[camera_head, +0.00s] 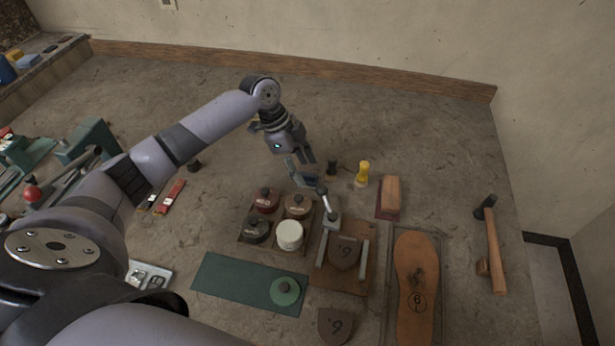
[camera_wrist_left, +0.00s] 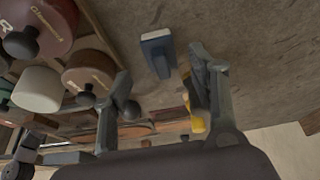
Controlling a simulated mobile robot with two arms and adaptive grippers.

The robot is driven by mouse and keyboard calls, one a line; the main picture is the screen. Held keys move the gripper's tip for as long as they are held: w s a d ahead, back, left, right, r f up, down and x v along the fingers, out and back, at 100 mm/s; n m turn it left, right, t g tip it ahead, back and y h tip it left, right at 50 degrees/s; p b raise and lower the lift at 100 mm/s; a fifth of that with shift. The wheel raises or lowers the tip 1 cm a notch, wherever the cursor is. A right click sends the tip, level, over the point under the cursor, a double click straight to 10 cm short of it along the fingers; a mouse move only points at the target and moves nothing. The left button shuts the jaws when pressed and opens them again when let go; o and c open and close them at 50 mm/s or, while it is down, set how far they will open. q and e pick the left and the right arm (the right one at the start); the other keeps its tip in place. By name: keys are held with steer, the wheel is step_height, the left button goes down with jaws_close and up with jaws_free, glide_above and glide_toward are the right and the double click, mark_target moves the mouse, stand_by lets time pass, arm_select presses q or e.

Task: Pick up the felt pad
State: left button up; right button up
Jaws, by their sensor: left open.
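A small blue-grey block with a paler side, which I take to be the felt pad (camera_wrist_left: 157,55), lies on the worktop in the left wrist view. My left gripper (camera_wrist_left: 160,70) is open, with one finger to either side of the block in that view and nothing held. In the head view my left gripper (camera_head: 302,170) points down over the worktop behind the pots. There it covers much of the spot, and I cannot clearly make out the block. My right gripper is not in view.
A tray of knobbed pots (camera_head: 297,205) and a white cylinder (camera_head: 289,235) stand in front of the gripper. A yellow-handled tool (camera_head: 362,173) and a wooden block (camera_head: 390,194) are to its right. A hammer (camera_head: 493,240) lies far right. The worktop behind is clear.

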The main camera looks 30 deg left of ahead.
mark_target(307, 174)
arm_select(q)
steer(key=shift+x, duration=1.55)
steer(key=shift+w, duration=0.1)
steer(key=shift+r, duration=0.1)
steer(key=shift+c, duration=0.3)
steer(key=shift+c, duration=0.6)
steer(key=c, duration=0.9)
steer(key=shift+o, duration=0.2)
steer(key=shift+r, duration=0.1)
step_height(307, 174, up, 20)
steer(key=b, duration=0.2)
